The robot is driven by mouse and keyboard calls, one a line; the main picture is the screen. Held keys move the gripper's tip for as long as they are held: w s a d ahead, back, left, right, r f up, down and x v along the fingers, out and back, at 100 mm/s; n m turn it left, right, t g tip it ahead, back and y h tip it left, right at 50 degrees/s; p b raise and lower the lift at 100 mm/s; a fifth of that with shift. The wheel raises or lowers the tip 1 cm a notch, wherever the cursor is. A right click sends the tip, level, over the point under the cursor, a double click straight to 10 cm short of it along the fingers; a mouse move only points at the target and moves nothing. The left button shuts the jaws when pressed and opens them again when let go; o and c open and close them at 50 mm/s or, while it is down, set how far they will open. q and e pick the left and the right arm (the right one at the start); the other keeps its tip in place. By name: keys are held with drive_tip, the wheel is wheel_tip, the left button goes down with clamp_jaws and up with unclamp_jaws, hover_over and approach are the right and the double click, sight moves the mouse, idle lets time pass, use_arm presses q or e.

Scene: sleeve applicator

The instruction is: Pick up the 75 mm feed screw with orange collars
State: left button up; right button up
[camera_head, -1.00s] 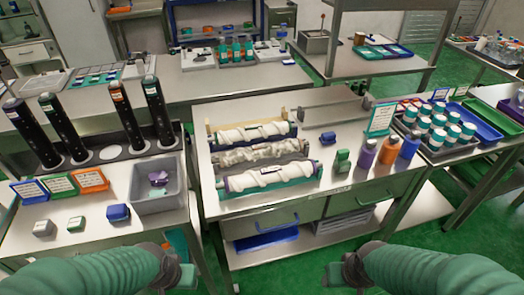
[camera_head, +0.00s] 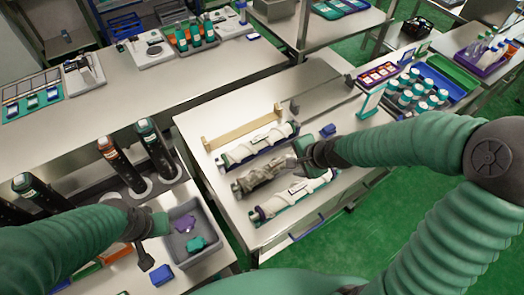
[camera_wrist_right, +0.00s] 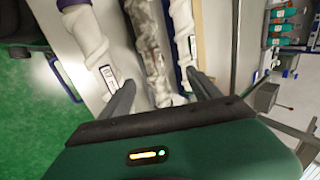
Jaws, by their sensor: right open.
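I cannot make out orange collars on any. My right gripper (camera_head: 303,160) is over the right ends of the screws. In the right wrist view, its open fingers (camera_wrist_right: 160,78) point at the grey screw (camera_wrist_right: 150,45), with a white screw on each side; no contact is clear. My left gripper (camera_head: 148,245) is beside the grey bin; its jaws are unclear.
The grey bin (camera_head: 222,236) holds a purple and a teal piece. Black cylinders (camera_head: 120,163) stand upright at left. A beige bracket (camera_head: 242,127) stands behind the screws. A small blue block (camera_head: 328,130) lies to their right. The table's left side is bare.

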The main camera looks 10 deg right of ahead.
drive_tip(key=b, duration=0.1)
approach(281, 165)
drive_tip(key=x, duration=0.3)
drive_tip(key=d+x, duration=0.1)
drive_tip(key=shift+w+a+f, duration=0.2)
drive_tip(key=shift+w+f, duration=0.1)
drive_tip(key=shift+w, duration=0.1)
drive_tip(key=shift+w+a+f, duration=0.65)
drive_tip(key=shift+w+f, duration=0.15)
drive_tip(key=shift+f, duration=0.05)
drive_tip(key=x, duration=0.2)
drive_tip(key=p+x, duration=0.1)
drive_tip(key=x, duration=0.1)
drive_tip(key=shift+s+a+f, duration=0.2)
drive_tip(key=shift+s+a, duration=0.05)
drive_tip(key=shift+s, duration=0.15)
drive_tip(key=shift+w+d+f, duration=0.2)
drive_tip(key=shift+d+f, duration=0.1)
drive_tip(key=shift+d, duration=0.35)
drive_tip(key=c, duration=0.4)
drive_tip(key=shift+s+a+r, duration=0.1)
drive_tip(key=shift+a, duration=0.35)
drive_tip(key=c, duration=1)
clamp_jaws()
use_arm(q)
drive_tip(key=shift+s+d+r, duration=0.3)
drive_tip(key=shift+s+d, duration=0.4)
drive_tip(key=shift+s, duration=0.05)
